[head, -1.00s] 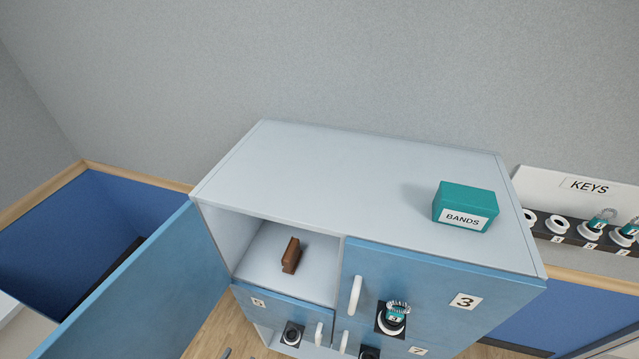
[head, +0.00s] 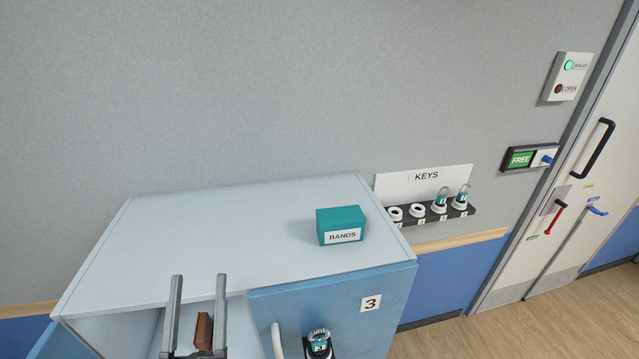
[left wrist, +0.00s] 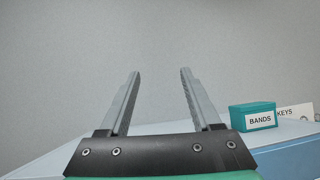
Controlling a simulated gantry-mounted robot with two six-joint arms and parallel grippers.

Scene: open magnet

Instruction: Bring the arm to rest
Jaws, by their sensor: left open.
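My left gripper (head: 199,278) comes up from the bottom of the head view, in front of the open upper-left compartment of the locker cabinet (head: 150,235). Its two grey fingers are wide apart with nothing gripped. In the left wrist view the fingers (left wrist: 158,78) are spread and empty, with grey wall behind. A brown block (head: 204,331) stands in the open compartment; in the head view it shows between the fingers, farther back. My right gripper is not in view.
A teal BANDS box (head: 340,225) sits on the cabinet top. Door 3 (head: 372,285) is shut, with a key at its lock. A KEYS rack (head: 430,205) hangs on the wall. A white door (head: 575,200) with a FREE sign (head: 522,159) stands at right.

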